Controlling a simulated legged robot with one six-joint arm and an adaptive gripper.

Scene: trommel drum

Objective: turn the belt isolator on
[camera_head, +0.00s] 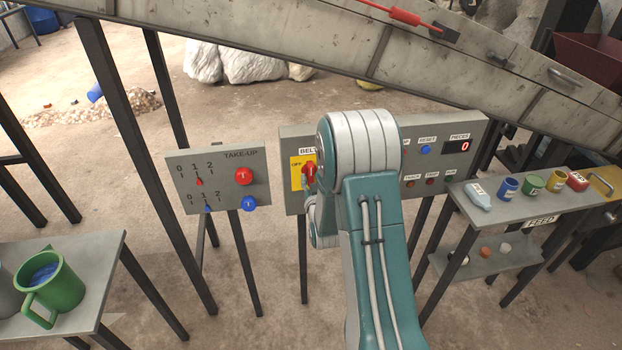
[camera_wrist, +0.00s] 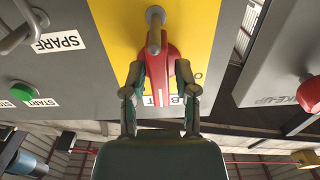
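The belt isolator is a yellow plate (camera_head: 296,179) with a red handle (camera_head: 310,173), below a partly covered BELT label, on the grey control panel in the head view. OFF is printed at the plate's left. The wrist view is upside down; there the red handle (camera_wrist: 161,75) lies lengthwise toward the label, with a metal loop (camera_wrist: 154,30) at its far end. My gripper (camera_wrist: 159,72) has one finger on each side of the handle, with narrow gaps seeming to remain. In the head view my arm hides the fingers and part of the panel.
A TAKE-UP panel (camera_head: 217,180) with red and blue knobs stands left. The control panel's right part has a blue RESET button (camera_head: 426,149) and a display (camera_head: 458,147). A FEED shelf (camera_head: 535,208) with containers is right. A green mug (camera_head: 55,287) stands front left.

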